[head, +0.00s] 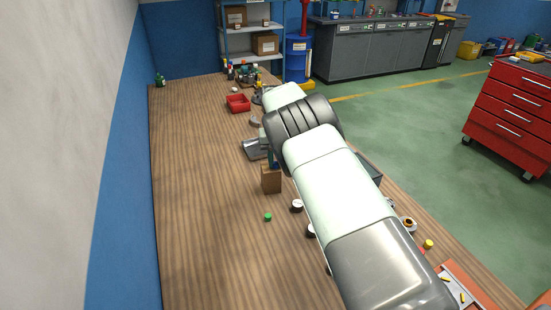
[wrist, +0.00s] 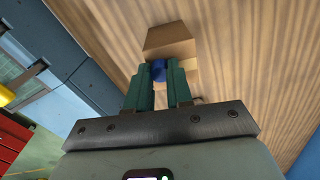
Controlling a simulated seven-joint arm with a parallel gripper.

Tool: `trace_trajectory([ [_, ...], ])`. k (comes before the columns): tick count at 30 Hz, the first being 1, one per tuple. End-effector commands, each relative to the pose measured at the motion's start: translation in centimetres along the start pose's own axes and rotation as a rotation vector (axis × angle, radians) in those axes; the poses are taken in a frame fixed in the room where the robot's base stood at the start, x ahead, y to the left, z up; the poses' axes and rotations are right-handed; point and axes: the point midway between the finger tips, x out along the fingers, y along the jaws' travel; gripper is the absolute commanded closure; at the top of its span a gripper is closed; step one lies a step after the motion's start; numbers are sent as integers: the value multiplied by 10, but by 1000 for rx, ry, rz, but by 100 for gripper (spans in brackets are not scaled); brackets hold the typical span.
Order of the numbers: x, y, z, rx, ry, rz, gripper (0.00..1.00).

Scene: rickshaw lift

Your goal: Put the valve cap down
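My gripper (wrist: 159,72) has two teal fingers, shut on a small blue rounded piece that I take to be the valve cap (wrist: 158,71). The fingers hide part of it. In the wrist view a small tan box (wrist: 170,35) is just beyond the fingertips. The head view shows the same box (head: 271,182) on the wooden bench (head: 205,190), with the fingers over it. I cannot tell whether the cap touches the box. In the head view my arm hides most of the gripper, and the cap is not clear there.
A small green cap (head: 268,216) lies on the bench in front of the box, near a dark round piece with a white top (head: 297,205). A red tray (head: 238,103) stands farther back. The bench's left side is largely clear, beside the blue wall.

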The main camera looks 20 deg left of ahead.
Motion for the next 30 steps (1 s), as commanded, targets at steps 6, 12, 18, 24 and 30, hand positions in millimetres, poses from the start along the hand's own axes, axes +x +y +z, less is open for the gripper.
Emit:
trace_trajectory([
  [6,0,0,0,0,0,0,54],
  [12,0,0,0,0,0,0,54],
  [18,-15,0,-1,0,2,-1,54],
  [24,-57,0,-1,1,4,-1,54],
  [30,-97,0,0,0,3,-1,54],
])
